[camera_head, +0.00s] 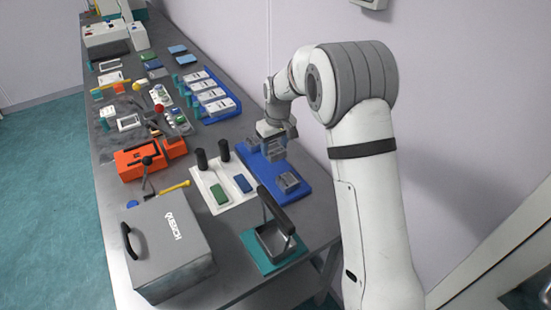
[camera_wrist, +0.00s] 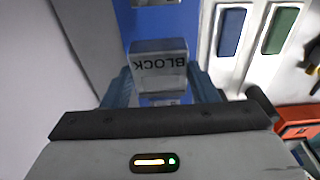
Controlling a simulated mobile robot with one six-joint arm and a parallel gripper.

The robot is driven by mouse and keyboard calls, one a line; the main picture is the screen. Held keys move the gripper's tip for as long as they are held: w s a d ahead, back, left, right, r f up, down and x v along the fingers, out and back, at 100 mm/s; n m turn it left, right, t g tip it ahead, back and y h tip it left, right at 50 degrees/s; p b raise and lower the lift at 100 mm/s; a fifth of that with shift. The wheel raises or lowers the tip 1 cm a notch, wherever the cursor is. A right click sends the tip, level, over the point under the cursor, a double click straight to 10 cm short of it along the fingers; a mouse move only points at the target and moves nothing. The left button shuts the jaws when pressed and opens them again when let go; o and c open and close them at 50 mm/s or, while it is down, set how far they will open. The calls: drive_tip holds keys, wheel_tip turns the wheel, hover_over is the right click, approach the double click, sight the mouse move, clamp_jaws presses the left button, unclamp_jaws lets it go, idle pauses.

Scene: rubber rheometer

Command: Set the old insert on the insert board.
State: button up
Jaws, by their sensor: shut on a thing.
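The blue insert board (camera_head: 303,197) lies at the right edge of the bench; its blue surface also shows in the wrist view (camera_wrist: 180,25). My gripper (camera_head: 274,141) is over the far half of this board. It is shut on a grey block-shaped insert (camera_head: 275,153), marked "BLOCK" in the wrist view (camera_wrist: 158,65), between its two fingers (camera_wrist: 157,82). I cannot tell whether the held insert touches the board. Another grey block (camera_head: 288,182) sits at the board's near end, and one more (camera_head: 253,144) shows at its far left.
Left of the board is a white tray (camera_head: 222,203) with green and blue bars and black upright handles. Nearer stand a teal-based pan with a black handle (camera_head: 272,240) and a grey case (camera_head: 168,245). An orange device (camera_head: 140,161) is further left. A wall runs close on the right.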

sight(278, 152)
drive_tip(key=shift+f+p, duration=0.4)
drive_tip(key=shift+f, duration=2.8)
drive_tip(key=o, duration=1.2)
drive_tip(key=shift+c, duration=0.2)
